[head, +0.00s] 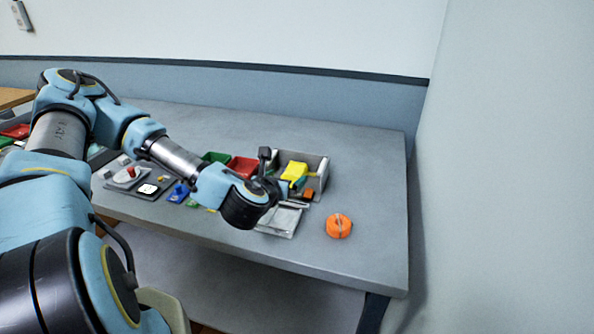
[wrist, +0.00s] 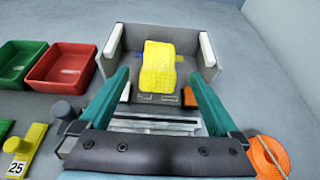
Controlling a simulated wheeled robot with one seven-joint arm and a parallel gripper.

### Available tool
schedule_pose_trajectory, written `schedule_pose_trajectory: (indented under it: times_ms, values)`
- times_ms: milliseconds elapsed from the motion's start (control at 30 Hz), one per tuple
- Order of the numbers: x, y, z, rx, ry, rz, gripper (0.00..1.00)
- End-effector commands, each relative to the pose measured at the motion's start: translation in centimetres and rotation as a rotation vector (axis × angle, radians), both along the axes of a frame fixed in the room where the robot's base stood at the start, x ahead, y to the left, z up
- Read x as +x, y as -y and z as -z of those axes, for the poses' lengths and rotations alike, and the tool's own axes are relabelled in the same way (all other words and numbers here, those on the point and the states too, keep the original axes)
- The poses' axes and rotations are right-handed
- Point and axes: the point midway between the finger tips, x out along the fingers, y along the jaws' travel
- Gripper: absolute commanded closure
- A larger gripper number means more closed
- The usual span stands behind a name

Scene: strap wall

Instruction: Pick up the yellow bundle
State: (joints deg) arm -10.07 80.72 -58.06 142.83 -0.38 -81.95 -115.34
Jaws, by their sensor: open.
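The yellow bundle (head: 294,171) sits inside a grey open-fronted holder (head: 317,160) on the table. In the wrist view the yellow bundle (wrist: 158,68) stands between the holder's side walls (wrist: 112,45). My gripper (wrist: 158,88) is open, its two teal fingers spread to the left and right in front of the bundle, with nothing between them. In the head view my gripper (head: 284,188) is close to the holder's front, and part of the holder is hidden behind it. The bundle's lower edge is near a slotted metal plate.
A red bin (wrist: 65,65) and a green bin (wrist: 20,62) stand left of the holder. An orange coil (head: 339,226) lies to the right, near the table's front edge. A metal tray (head: 279,220) lies before the holder.

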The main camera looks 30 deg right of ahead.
Motion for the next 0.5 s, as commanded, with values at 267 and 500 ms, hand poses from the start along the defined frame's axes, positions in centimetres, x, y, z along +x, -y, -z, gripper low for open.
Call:
schedule_pose_trajectory:
  times_ms: [267,500]
  values:
    - [2.4,2.2,1.2,0.001,0.002,0.000,0.03]
    - [4.1,3.8,1.5,0.002,0.002,-0.001,0.03]
